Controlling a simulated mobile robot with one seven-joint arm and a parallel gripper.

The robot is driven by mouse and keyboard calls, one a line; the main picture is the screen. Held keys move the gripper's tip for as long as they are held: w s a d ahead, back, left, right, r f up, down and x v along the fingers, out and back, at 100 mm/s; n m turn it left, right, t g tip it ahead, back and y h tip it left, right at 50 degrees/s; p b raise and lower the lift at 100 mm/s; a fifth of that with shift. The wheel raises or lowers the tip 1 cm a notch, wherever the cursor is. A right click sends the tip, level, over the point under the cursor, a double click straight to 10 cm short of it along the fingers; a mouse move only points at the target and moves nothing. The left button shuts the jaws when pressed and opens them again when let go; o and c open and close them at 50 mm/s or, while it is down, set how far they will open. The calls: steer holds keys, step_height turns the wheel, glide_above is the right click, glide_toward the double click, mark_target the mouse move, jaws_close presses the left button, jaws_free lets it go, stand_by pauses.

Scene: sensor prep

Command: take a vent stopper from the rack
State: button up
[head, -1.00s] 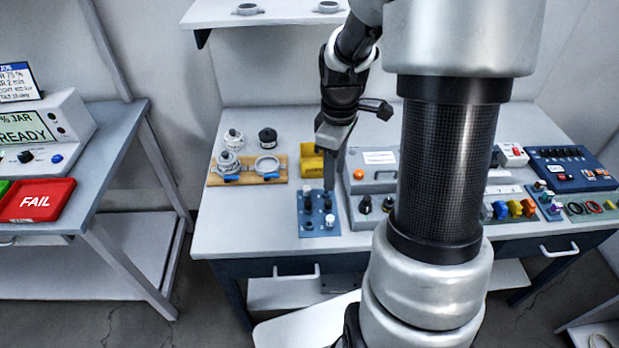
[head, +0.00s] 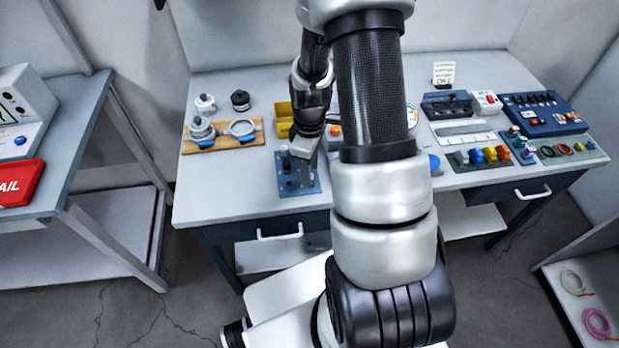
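The blue rack (head: 286,190) lies near the front edge of the workbench, left of my arm. Small dark stoppers (head: 285,162) stand in its left part. I cannot tell the kinds of stopper apart at this size. My gripper (head: 305,172) points down over the right part of the rack and hides what stands there. Its fingertips are low, at or just above the stoppers. I cannot see whether the fingers are apart or have hold of a stopper.
A wooden board (head: 222,142) with clamps and fittings lies left of the rack. A yellow bin (head: 284,121) stands behind it. My arm hides much of the middle bench. Coloured connectors (head: 483,156) and a blue switch box (head: 542,112) are at right. A red FAIL panel (head: 18,184) is on the left table.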

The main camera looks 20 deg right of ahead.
step_height(320, 180, down, 2)
steer(key=shift+c, duration=0.2)
jaws_close()
steer(key=shift+r, duration=0.1)
step_height(320, 180, up, 10)
stand_by(0.5)
